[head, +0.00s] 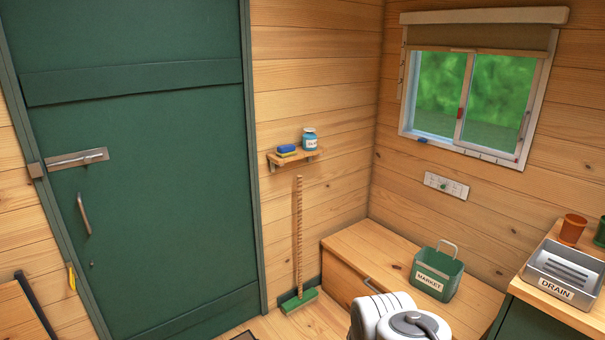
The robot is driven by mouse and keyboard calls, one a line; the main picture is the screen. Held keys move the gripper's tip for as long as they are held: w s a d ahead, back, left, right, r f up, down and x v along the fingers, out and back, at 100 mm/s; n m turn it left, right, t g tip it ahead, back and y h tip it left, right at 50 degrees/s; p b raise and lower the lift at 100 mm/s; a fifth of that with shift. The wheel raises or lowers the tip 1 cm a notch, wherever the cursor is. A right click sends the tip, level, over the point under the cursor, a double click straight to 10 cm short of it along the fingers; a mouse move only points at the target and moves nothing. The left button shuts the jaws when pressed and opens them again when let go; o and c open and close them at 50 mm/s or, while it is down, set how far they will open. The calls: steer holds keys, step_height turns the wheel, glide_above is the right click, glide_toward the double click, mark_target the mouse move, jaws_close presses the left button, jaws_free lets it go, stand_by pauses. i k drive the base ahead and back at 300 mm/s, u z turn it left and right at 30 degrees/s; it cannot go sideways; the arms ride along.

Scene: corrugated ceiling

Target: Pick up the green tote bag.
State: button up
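The green tote bag (437,276) stands upright on a low wooden bench (385,248) in the corner under the window. It has a white label reading "MARKET" and a pale loop handle raised above its open top. White and grey rounded parts at the bottom of the head view, just in front of the bench, look like my own arm. They are below and left of the bag and look apart from it. My gripper's fingers do not show.
A counter (550,312) at the right holds a metal "DRAIN" tray (563,274) and a brown cup (572,229). A green broom (299,300) leans on the wall left of the bench. A small shelf (294,157) holds a jar and sponge. A green door (150,180) is shut at left.

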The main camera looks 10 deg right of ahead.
mark_target(437, 274)
steer(key=i, duration=2.2)
steer(key=z, duration=1.9)
steer(key=i, duration=0.8)
steer(key=u, duration=1.2)
